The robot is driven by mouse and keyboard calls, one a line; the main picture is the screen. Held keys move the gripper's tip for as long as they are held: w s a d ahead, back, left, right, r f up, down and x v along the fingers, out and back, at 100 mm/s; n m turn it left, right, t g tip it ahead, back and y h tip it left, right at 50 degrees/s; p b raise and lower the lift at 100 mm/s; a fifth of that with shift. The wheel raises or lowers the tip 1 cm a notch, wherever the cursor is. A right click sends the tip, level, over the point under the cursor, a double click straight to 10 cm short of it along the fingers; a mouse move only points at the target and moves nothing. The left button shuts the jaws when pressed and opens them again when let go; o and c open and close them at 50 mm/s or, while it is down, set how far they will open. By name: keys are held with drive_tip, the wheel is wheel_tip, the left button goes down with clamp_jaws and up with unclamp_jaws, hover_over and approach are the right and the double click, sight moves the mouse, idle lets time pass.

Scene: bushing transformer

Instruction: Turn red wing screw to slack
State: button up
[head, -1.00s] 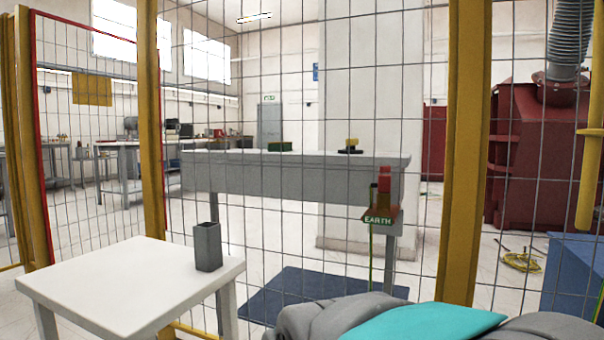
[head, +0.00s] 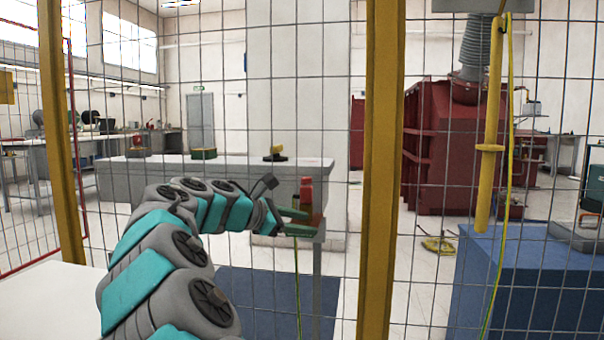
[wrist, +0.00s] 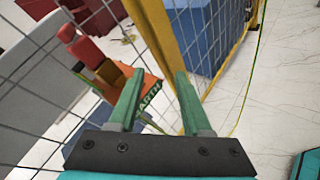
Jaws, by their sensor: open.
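The red wing screw (head: 307,188) stands upright above a small orange bracket beyond the wire mesh, at the end of the grey bench. In the wrist view the screw (wrist: 79,42) is at the upper left, beside a brass-coloured part (wrist: 108,73). The orange bracket (wrist: 152,88) carries a green EARTH label, partly covered by a finger. My gripper (head: 291,221) has green fingers, spread apart and empty. In the head view it overlaps the bracket, just below and left of the screw. In the wrist view the gripper (wrist: 158,78) points to the right of the screw, not around it.
Wire mesh with yellow posts (head: 381,170) stands around the screw; whether my fingers pass through it I cannot tell. The grey bench (head: 225,172) lies behind. A yellow rod (head: 488,160) hangs at the right near a blue box (head: 530,275). A white table (head: 50,300) is at lower left.

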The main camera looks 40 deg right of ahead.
sight(302, 181)
drive_tip(key=w+r+n+h, duration=0.1)
drive_tip(key=w+r+n, duration=0.1)
drive_tip(key=w, duration=0.1)
drive_tip(key=w+d+r+n+t+h+p, duration=0.1)
drive_tip(key=w+r+n, duration=0.1)
drive_tip(key=w, duration=0.1)
drive_tip(key=w+d+r+n+h+p, duration=0.1)
drive_tip(key=w+r+n, duration=0.1)
drive_tip(key=w+r, duration=0.1)
drive_tip(key=shift+w+n+t+h, duration=0.25)
drive_tip(key=shift+n+t+h, duration=0.05)
drive_tip(key=shift+n+h, duration=0.1)
drive_tip(key=shift+w+d, duration=0.2)
drive_tip(key=shift+d, duration=1.65)
drive_tip(key=shift+w+d, duration=0.15)
drive_tip(key=shift+d, duration=1.7)
clamp_jaws()
